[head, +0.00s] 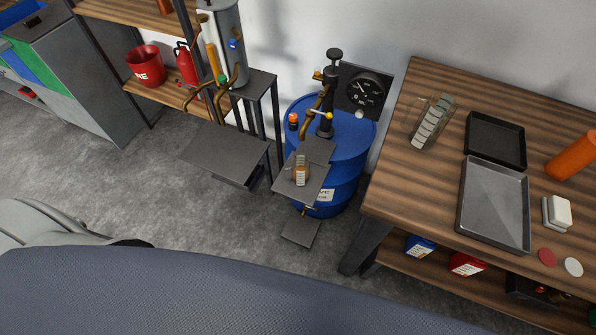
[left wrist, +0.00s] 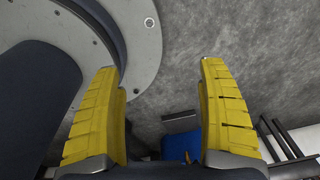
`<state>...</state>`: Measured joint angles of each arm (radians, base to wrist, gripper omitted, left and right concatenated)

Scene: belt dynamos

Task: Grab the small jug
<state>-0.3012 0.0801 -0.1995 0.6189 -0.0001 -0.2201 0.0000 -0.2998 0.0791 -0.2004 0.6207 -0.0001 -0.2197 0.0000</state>
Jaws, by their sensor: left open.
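The small jug (head: 301,170) is clear with light markings and something amber in it. It stands upright on a small grey shelf (head: 288,188) at the front of the blue drum, below a brass tap (head: 318,114). A larger clear jug (head: 433,122) with white markings is on the wooden workbench. My left gripper (left wrist: 162,66) shows only in the left wrist view. Its two yellow fingers are wide apart with bare floor between them, and it is empty. The small jug cannot be made out in that view. My right gripper is in neither view.
The blue drum (head: 347,135) also shows small in the left wrist view (left wrist: 183,147). A wider grey platform (head: 225,153) is left of it. The workbench (head: 400,180) at right holds black and grey trays. Grey floor (head: 150,190) is open in front.

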